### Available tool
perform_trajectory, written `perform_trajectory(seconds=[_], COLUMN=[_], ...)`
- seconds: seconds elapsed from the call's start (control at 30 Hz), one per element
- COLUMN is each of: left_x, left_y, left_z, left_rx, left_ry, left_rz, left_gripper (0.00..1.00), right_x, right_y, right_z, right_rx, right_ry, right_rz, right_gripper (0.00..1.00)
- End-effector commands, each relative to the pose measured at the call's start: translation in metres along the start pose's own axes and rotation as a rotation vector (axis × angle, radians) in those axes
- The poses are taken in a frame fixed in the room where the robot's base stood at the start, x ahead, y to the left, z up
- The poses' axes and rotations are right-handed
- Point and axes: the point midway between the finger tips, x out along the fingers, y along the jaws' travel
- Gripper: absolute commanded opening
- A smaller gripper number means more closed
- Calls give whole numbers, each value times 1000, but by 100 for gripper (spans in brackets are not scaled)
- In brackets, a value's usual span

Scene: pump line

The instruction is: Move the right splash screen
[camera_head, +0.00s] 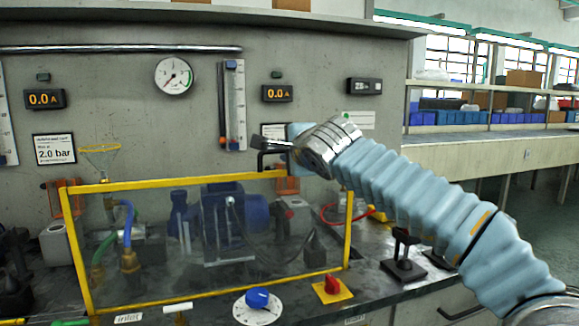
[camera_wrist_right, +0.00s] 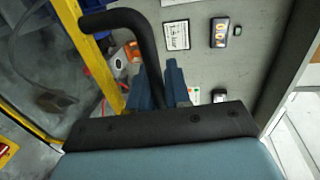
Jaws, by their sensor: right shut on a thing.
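The splash screen (camera_head: 150,296) is a clear panel in a yellow frame, standing upright along the front of the bench with pump parts behind it. Its frame also shows in the right wrist view (camera_wrist_right: 95,62). A black bent handle (camera_wrist_right: 121,18) overlaps the yellow frame there. My right gripper (camera_head: 286,146) is above the screen's upper right part. In the wrist view its blue fingers (camera_wrist_right: 161,86) are closed around the black handle. The exact grip contact is partly hidden by the fingers. My left gripper is not in view.
Behind the screen are blue pumps (camera_head: 232,222) and hoses. A blue dial knob (camera_head: 257,298), a red switch on a yellow plate (camera_head: 332,285) and a black clamp stand (camera_head: 403,262) sit at the front. The grey wall (camera_head: 120,100) with gauges is close behind.

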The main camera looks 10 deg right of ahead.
Motion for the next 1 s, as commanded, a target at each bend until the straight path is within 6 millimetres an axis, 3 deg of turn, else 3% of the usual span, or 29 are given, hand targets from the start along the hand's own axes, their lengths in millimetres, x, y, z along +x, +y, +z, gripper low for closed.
perform_trajectory(seconds=[0.43, 0.47, 0.57, 0.87, 1.0], left_x=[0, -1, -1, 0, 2], left_y=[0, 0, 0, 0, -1], left_z=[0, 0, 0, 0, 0], left_rx=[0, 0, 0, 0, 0], left_ry=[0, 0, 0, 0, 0], left_rz=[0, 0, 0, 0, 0], left_gripper=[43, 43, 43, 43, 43], right_x=[-3, -3, -3, -3, -15], right_y=[-9, -9, -9, -6, -6], right_z=[-1, -1, -1, 0, -1], right_rx=[1, 2, 1, 1, 1], right_ry=[-2, -2, -2, -2, -2], right_rz=[-9, -10, -9, -3, -4], right_gripper=[0, 20, 36, 38, 38])
